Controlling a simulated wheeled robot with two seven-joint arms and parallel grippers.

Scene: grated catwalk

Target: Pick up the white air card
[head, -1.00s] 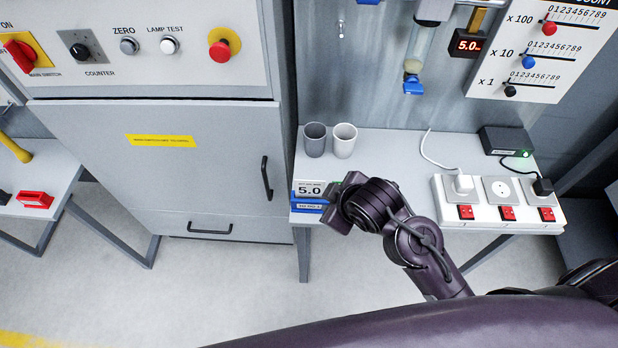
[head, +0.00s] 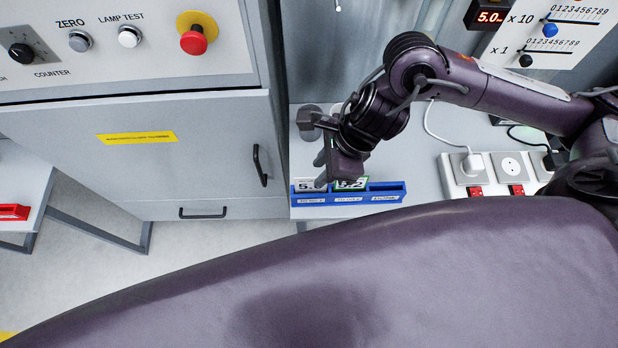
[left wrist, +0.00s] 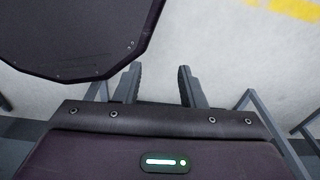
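A white card (head: 306,185), its number partly covered, stands in the left slot of a blue rack (head: 396,192) on the bench's front edge. A green-edged card (head: 351,184) reading 5.2 stands in the middle slot; the right slot looks empty. Small labels on the rack are too small to read. My right gripper (head: 333,160) is over the left and middle of the rack, close to both cards; its fingers overlap grey shapes, so its opening and any contact are unclear. My left gripper (left wrist: 157,82) is open and empty over the floor in the left wrist view.
A grey cup (head: 310,118) stands behind my right gripper, partly hidden. A white power strip (head: 482,176) with plugs and red switches lies on the right of the bench (head: 420,160). A grey cabinet (head: 190,170) stands left of the bench. My dark body fills the foreground.

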